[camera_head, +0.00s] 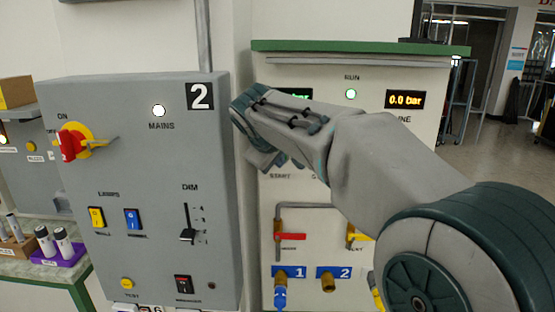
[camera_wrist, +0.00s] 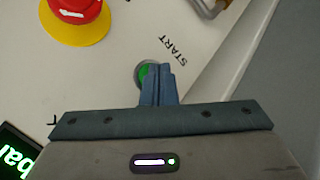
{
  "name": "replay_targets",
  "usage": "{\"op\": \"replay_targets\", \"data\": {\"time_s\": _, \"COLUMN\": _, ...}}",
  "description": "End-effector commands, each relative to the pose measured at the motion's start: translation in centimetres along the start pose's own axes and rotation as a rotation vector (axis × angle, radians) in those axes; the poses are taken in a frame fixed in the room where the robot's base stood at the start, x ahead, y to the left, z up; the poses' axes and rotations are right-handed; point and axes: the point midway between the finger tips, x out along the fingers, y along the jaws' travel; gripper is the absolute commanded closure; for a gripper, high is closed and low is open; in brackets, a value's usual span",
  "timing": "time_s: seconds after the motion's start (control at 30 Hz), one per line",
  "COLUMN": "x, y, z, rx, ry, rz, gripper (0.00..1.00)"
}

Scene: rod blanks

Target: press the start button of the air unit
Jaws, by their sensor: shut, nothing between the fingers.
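The air unit (camera_head: 445,115) is a pale panel with a green top edge, behind my arm in the head view. Its green start button (camera_wrist: 142,74) shows in the wrist view beside the START label (camera_wrist: 168,51), partly covered by my fingers. My gripper (camera_wrist: 160,72) is shut and empty, with its fingertips over or right in front of the button. I cannot tell whether they touch it. In the head view my gripper (camera_head: 264,160) hides the button.
A red knob on a yellow disc (camera_wrist: 76,12) is near the fingers in the wrist view. A grey mains cabinet (camera_head: 140,180) stands close on the left. Red (camera_head: 290,237) and yellow valve handles and numbered outlets are below my arm. Open floor lies at the far right.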

Motion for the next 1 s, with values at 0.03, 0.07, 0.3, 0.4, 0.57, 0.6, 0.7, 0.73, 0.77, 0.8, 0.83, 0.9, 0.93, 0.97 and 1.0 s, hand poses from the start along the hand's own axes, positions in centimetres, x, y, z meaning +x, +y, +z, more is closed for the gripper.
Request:
{"op": "replay_targets", "data": {"time_s": 0.03, "x": -0.1, "y": -0.2, "z": 0.1, "rx": 0.0, "ry": 0.001, "rz": 0.001, "gripper": 1.0}}
{"op": "replay_targets", "data": {"time_s": 0.07, "x": -0.2, "y": -0.2, "z": 0.2, "rx": 0.0, "ry": 0.001, "rz": 0.001, "gripper": 1.0}}
{"op": "replay_targets", "data": {"time_s": 0.3, "x": -0.9, "y": -0.7, "z": 0.7, "rx": 0.0, "ry": 0.0, "rz": 0.0, "gripper": 1.0}}
{"op": "replay_targets", "data": {"time_s": 0.4, "x": -1.0, "y": -0.7, "z": 0.7, "rx": 0.0, "ry": 0.0, "rz": 0.0, "gripper": 1.0}}
{"op": "replay_targets", "data": {"time_s": 0.57, "x": -1.0, "y": -0.8, "z": 0.7, "rx": 0.0, "ry": 0.0, "rz": 0.0, "gripper": 1.0}}
{"op": "replay_targets", "data": {"time_s": 0.6, "x": -1.0, "y": -0.8, "z": 0.8, "rx": 0.0, "ry": 0.0, "rz": 0.0, "gripper": 1.0}}
{"op": "replay_targets", "data": {"time_s": 0.7, "x": -1.4, "y": -1.2, "z": 1.1, "rx": 0.0, "ry": 0.002, "rz": 0.0, "gripper": 1.0}}
{"op": "replay_targets", "data": {"time_s": 0.73, "x": -1.6, "y": -1.4, "z": 1.3, "rx": -0.001, "ry": 0.002, "rz": 0.0, "gripper": 1.0}}
{"op": "replay_targets", "data": {"time_s": 0.77, "x": -1.8, "y": -1.6, "z": 1.4, "rx": -0.001, "ry": 0.002, "rz": 0.0, "gripper": 1.0}}
{"op": "replay_targets", "data": {"time_s": 0.8, "x": -2.1, "y": -1.8, "z": 1.7, "rx": 0.0, "ry": 0.002, "rz": 0.0, "gripper": 1.0}}
{"op": "replay_targets", "data": {"time_s": 0.83, "x": -2.3, "y": -2.0, "z": 1.8, "rx": 0.0, "ry": 0.002, "rz": 0.0, "gripper": 1.0}}
{"op": "replay_targets", "data": {"time_s": 0.9, "x": -2.8, "y": -2.3, "z": 2.2, "rx": 0.0, "ry": 0.002, "rz": 0.0, "gripper": 1.0}}
{"op": "replay_targets", "data": {"time_s": 0.93, "x": -3.0, "y": -2.5, "z": 2.3, "rx": 0.0, "ry": 0.003, "rz": 0.0, "gripper": 1.0}}
{"op": "replay_targets", "data": {"time_s": 0.97, "x": -3.2, "y": -2.6, "z": 2.5, "rx": 0.0, "ry": 0.003, "rz": 0.0, "gripper": 1.0}}
{"op": "replay_targets", "data": {"time_s": 1.0, "x": -3.5, "y": -2.8, "z": 2.7, "rx": 0.0, "ry": 0.002, "rz": 0.0, "gripper": 1.0}}
